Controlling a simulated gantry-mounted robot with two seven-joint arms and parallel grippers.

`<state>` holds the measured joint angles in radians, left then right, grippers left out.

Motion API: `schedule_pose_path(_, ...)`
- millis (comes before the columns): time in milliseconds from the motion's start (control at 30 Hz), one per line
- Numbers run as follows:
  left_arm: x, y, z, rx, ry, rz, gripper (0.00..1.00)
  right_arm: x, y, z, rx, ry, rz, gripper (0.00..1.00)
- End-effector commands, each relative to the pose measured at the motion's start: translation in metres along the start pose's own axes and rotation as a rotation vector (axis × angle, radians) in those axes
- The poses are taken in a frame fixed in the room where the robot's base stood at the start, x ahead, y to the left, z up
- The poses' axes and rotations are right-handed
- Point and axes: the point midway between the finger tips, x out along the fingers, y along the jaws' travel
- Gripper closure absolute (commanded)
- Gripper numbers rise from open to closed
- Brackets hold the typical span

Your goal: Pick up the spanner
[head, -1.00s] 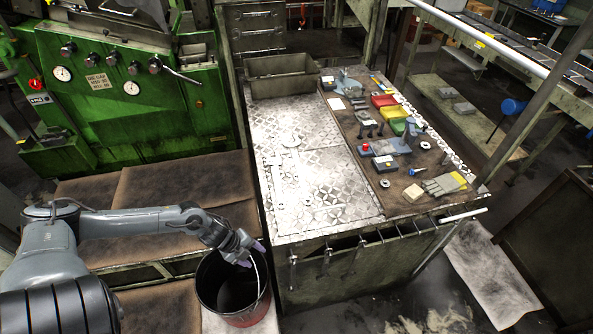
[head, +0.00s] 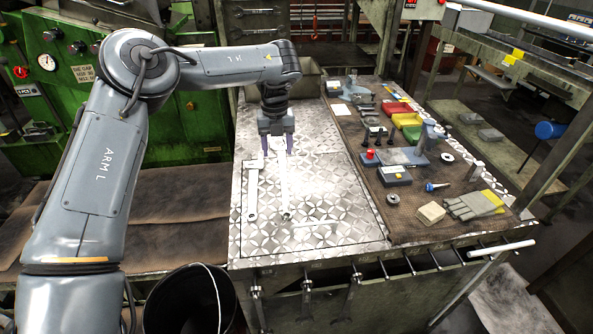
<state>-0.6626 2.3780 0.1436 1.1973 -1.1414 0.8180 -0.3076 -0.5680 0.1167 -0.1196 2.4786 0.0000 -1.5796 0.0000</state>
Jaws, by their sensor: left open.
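Two long silver spanners lie on the bright patterned metal plate of the bench. One spanner (head: 285,195) is nearer the middle, the other spanner (head: 252,195) to its left; both run roughly front to back. My left gripper (head: 278,150) points down over their far ends, with its purple fingers apart and nothing seen between them. It appears closest to the far end of the middle spanner and partly hides that area. I cannot tell how high the fingertips are above the plate. My right gripper is not in view.
More spanners hang along the front rail (head: 350,290). A dark bucket (head: 190,300) stands at lower left.

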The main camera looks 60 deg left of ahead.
Motion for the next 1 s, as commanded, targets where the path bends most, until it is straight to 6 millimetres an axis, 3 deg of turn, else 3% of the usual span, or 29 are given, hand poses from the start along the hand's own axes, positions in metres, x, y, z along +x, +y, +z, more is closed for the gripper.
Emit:
schedule_pose_path(167, 0.0, -0.011, -0.005, 0.009, -0.006, 0.005, 0.41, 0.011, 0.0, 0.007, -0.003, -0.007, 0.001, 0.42)
schedule_pose_path(500, 0.042, -0.012, -0.005, 0.01, -0.005, 0.005, 0.41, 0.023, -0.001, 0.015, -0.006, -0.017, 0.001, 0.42)
schedule_pose_path(767, 0.056, -0.011, -0.006, 0.009, -0.006, 0.004, 0.41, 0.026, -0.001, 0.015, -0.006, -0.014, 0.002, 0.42)
schedule_pose_path(1000, 0.086, -0.01, -0.009, 0.01, -0.005, 0.005, 0.41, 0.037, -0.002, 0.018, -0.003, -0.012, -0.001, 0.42)
